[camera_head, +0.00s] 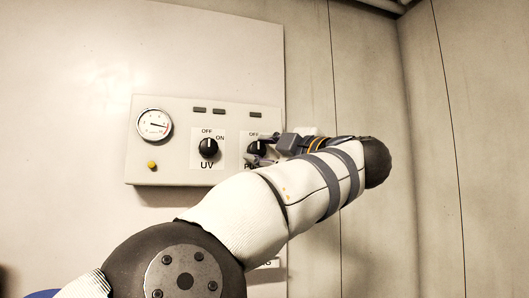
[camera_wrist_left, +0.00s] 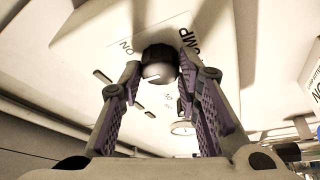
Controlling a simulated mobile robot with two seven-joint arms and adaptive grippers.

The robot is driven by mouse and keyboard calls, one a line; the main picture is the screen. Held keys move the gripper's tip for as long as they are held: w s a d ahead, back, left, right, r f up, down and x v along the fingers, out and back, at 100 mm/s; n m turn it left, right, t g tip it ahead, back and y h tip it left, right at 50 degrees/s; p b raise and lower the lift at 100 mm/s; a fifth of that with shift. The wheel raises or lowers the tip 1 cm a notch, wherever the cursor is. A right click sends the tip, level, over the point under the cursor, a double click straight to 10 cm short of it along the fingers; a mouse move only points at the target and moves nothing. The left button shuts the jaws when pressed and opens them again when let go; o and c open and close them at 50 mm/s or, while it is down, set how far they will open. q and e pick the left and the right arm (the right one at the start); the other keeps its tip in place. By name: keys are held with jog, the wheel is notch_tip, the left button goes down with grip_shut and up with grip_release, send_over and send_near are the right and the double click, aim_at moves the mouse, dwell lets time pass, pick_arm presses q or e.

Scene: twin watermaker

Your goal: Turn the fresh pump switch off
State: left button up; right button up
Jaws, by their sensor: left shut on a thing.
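The pump switch is a round black knob (camera_head: 257,147) on the right part of a pale control panel, with "OFF" printed above it and its lower label mostly hidden by my arm. My left gripper (camera_head: 262,151) reaches it from the right. In the left wrist view the knob (camera_wrist_left: 159,58) sits between the two fingertips of my left gripper (camera_wrist_left: 159,76), which is shut on it. "ON" and "UMP" lettering shows beside the knob there. I cannot tell which way its pointer faces. My right gripper is not in view.
Left of the pump switch is a similar UV knob (camera_head: 208,148). A round gauge (camera_head: 154,124) and a yellow button (camera_head: 152,165) are at the panel's (camera_head: 180,177) left end. Several small dark indicators line its top. The wall to the right is bare.

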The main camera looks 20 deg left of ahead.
pick_arm(q)
jog(key=o, duration=1.1)
jog(key=shift+o, duration=0.2)
jog(key=v, duration=1.2)
